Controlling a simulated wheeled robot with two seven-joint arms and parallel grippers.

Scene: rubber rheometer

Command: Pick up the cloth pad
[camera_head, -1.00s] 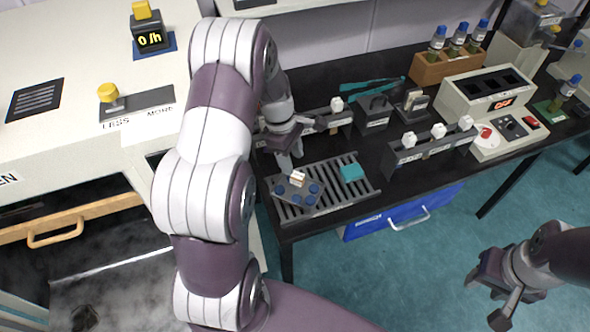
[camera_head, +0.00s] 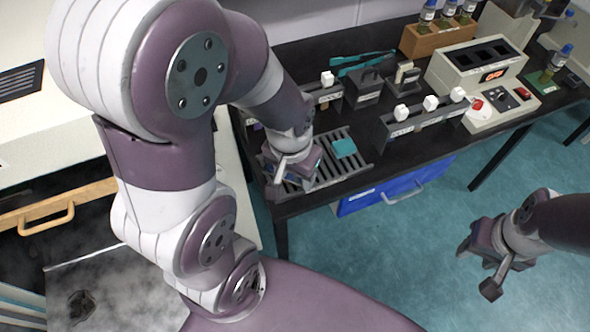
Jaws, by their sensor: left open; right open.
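A small teal square that looks like the cloth pad (camera_head: 343,148) lies flat on the slatted grey rack (camera_head: 325,180) at the front of the black table. My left gripper (camera_head: 284,178) is over the left part of the rack, pointing down, a little left of the pad and apart from it. It is open, though its fingertips are hard to make out behind its own body. My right gripper (camera_head: 480,262) is open and empty over the floor at the right, well away from the table.
Behind the rack stand white-knobbed holders (camera_head: 428,115) and a dark block (camera_head: 368,88). A grey device with a red display (camera_head: 490,75) and a wooden vial rack (camera_head: 440,38) stand further right. A blue drawer (camera_head: 395,188) is below the table edge.

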